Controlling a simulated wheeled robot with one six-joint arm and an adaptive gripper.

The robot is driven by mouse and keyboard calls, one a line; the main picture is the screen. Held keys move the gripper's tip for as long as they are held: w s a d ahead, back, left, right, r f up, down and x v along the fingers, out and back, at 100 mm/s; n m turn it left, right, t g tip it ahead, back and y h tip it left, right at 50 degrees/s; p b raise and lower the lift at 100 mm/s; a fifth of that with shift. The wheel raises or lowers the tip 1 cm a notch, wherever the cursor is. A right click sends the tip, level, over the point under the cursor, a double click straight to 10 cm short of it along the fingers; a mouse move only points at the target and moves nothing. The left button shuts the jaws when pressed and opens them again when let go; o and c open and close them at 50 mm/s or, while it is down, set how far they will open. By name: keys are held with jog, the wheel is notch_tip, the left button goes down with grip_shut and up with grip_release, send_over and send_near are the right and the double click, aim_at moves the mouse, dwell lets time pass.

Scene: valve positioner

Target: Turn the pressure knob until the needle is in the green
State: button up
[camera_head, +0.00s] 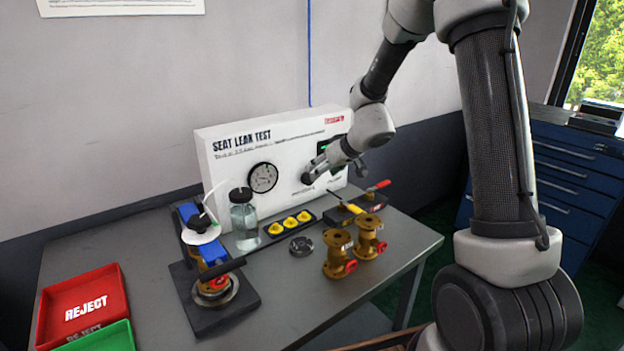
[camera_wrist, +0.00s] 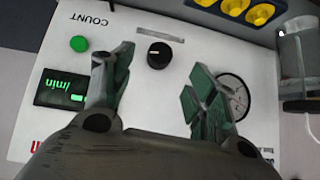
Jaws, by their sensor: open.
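The white seat leak test box (camera_head: 225,150) stands at the back of the table. Its round gauge (camera_head: 263,177) shows in the head view, left of my gripper; the needle is too small to read against any green. In the wrist view the gauge (camera_wrist: 241,96) is partly hidden by a finger. The black pressure knob (camera_wrist: 160,55) has a pale pointer mark and appears between my open, empty fingertips in the wrist view. My gripper (camera_head: 312,174) is at the panel front and hides the knob area in the head view. I cannot tell whether the fingers touch the knob.
A green button (camera_wrist: 79,44) and a lit display (camera_wrist: 64,88) are on the panel. A glass bottle (camera_head: 244,218), a tray of yellow parts (camera_head: 272,230) and brass valves (camera_head: 338,256) stand in front. Red (camera_head: 65,305) and green bins (camera_head: 110,338) lie at left.

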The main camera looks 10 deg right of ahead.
aim_at(308, 179)
jog(key=x, duration=0.7)
jog(key=shift+w+f, duration=0.2)
jog(key=shift+a, duration=0.15)
jog(key=c, duration=1)
